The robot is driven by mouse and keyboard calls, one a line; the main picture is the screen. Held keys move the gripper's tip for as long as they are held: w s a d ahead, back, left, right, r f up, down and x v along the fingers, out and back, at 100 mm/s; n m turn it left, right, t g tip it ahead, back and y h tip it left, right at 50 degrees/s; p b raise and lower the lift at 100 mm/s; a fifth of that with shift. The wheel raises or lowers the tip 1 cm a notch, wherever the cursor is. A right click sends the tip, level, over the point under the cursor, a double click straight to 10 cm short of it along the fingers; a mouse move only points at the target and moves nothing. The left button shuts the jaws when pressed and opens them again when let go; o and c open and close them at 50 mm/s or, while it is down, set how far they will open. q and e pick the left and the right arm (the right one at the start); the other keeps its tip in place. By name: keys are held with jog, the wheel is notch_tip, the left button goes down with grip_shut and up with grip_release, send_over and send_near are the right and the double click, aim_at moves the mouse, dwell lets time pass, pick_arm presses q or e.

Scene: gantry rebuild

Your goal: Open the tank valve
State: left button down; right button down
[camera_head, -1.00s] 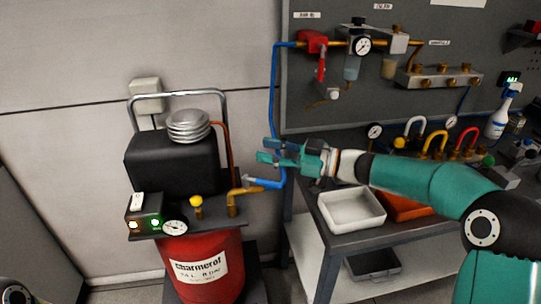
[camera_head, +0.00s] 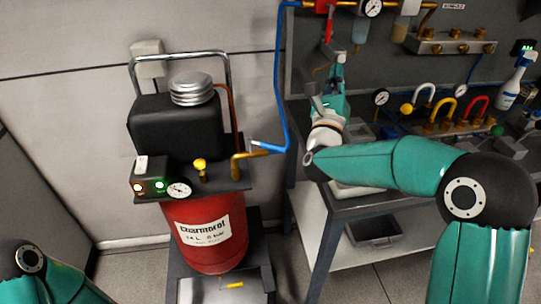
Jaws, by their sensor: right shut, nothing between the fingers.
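The red tank (camera_head: 205,232) of the compressor stands left of the bench. A brass elbow fitting (camera_head: 246,158) rises from its top plate, with a blue bar (camera_head: 266,147) lying across its end. The bar meets the lower end of the blue hose, and I cannot tell lever from hose there. A yellow-topped brass fitting (camera_head: 200,170) stands beside the gauge. My right gripper (camera_head: 336,72) is shut and empty, in front of the panel, just below the red lever (camera_head: 327,28) and well right of the tank fittings. Only part of my left arm shows at bottom left; its gripper is out of view.
The blue hose (camera_head: 279,75) runs up from the tank to the panel (camera_head: 420,75). The bench (camera_head: 370,213) holds colored hoses, gauges and a spray bottle (camera_head: 515,85). My right forearm hides part of the white tray (camera_head: 352,190).

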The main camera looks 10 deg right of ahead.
jog(key=s+a+f+m+g+h, duration=0.2)
jog(key=s+a+f+m+g, duration=0.4)
jog(key=f+m, duration=0.25)
jog(key=n+g+y+b, duration=0.1)
jog(key=n+y+b, duration=0.1)
jog(key=y, duration=0.2)
send_near(274, 150)
jog(key=p+x, duration=0.4)
jog(key=x, duration=0.3)
jog(key=shift+w, duration=0.2)
jog(key=shift+d, duration=0.1)
